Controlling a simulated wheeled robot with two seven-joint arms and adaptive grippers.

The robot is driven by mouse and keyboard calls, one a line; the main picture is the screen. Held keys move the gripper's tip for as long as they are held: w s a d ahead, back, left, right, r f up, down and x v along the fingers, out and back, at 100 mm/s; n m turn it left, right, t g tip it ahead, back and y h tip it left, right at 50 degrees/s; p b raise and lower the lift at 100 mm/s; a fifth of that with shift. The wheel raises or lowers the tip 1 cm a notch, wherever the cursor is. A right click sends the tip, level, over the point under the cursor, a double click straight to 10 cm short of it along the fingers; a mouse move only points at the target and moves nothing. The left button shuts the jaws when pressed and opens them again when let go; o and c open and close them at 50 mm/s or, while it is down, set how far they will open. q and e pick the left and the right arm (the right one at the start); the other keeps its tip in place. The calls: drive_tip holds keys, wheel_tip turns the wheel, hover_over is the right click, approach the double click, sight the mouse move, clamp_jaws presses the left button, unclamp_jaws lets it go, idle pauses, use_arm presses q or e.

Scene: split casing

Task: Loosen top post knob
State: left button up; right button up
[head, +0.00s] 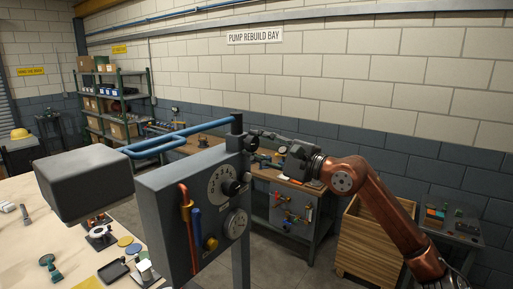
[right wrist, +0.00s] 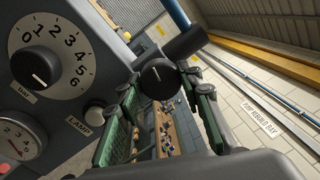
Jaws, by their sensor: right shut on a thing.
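The top post knob (right wrist: 156,79) is a round black knob with a short pale mark on its face. It sits in the right wrist view between the two green-padded fingers of my right gripper (right wrist: 160,88), which is shut on it. The dark post (head: 237,132) stands at the corner of the grey panel casing (head: 163,226). In the head view my right gripper (head: 253,134) reaches the post from the right and mostly hides the knob. A blue swing arm (head: 185,134) runs left from the post to a grey box (head: 84,182). My left gripper is not in view.
The panel carries a numbered dial (head: 222,187), a gauge (head: 236,223) and red and blue pipes (head: 186,225). A workbench (head: 265,181) and a wooden crate (head: 375,240) stand beyond. A pale table (head: 25,245) with small parts lies at left.

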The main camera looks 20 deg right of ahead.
drive_tip(key=shift+r+n, duration=0.1)
drive_tip(key=shift+n, duration=0.5)
drive_tip(key=o, duration=1.2)
drive_tip(key=shift+c, duration=0.2)
drive_tip(key=shift+d, duration=0.1)
drive_tip(key=shift+s+d+f, duration=0.2)
drive_tip(key=shift+s+d, duration=0.05)
drive_tip(key=r+v, duration=0.1)
drive_tip(key=v, duration=1)
drive_tip(key=shift+s+f, duration=0.15)
drive_tip(key=shift+f, duration=0.25)
